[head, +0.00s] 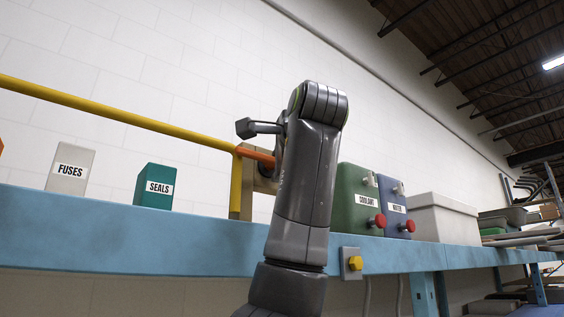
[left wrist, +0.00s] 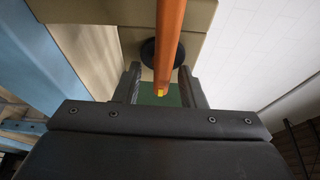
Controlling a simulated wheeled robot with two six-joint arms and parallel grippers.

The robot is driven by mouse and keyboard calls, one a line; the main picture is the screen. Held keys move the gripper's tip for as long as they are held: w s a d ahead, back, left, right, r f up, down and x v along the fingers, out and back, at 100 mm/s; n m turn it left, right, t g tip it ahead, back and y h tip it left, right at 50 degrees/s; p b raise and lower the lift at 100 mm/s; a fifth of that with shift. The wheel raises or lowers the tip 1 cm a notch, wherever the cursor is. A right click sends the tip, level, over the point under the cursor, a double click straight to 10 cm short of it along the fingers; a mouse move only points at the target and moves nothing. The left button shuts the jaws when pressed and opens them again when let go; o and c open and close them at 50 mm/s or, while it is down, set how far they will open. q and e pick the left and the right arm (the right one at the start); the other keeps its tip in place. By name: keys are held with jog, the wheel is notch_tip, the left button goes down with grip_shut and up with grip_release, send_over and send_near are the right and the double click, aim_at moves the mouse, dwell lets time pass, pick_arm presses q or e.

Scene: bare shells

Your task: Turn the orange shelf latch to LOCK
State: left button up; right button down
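The orange latch (head: 260,158) shows in the head view as a short bar in front of a tan block (head: 264,183), partly behind my left arm. In the left wrist view the orange bar (left wrist: 170,40) runs down between the fingers of my left gripper (left wrist: 162,88). Its yellow-marked end lies between the fingertips. The fingers stand apart with a gap on the bar's left side; the right finger is close to it. A dark round piece (left wrist: 149,52) shows behind the bar. In the head view my arm hides the left gripper's fingers. No LOCK marking is visible. My right gripper is out of view.
A blue shelf (head: 120,230) carries a FUSES box (head: 70,168), a SEALS box (head: 155,187), a green COOLANT unit (head: 358,190), a blue WATER unit (head: 396,190) and a pale bin (head: 441,218). A yellow rail (head: 110,111) runs above. A yellow knob (head: 355,263) is on the shelf front.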

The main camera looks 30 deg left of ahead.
pick_arm(q)
jog(key=b+v, duration=0.5)
jog(key=v, duration=1.2)
jog(key=shift+s+d, duration=0.15)
jog(key=shift+s, duration=0.1)
jog(key=shift+w+f, duration=0.1)
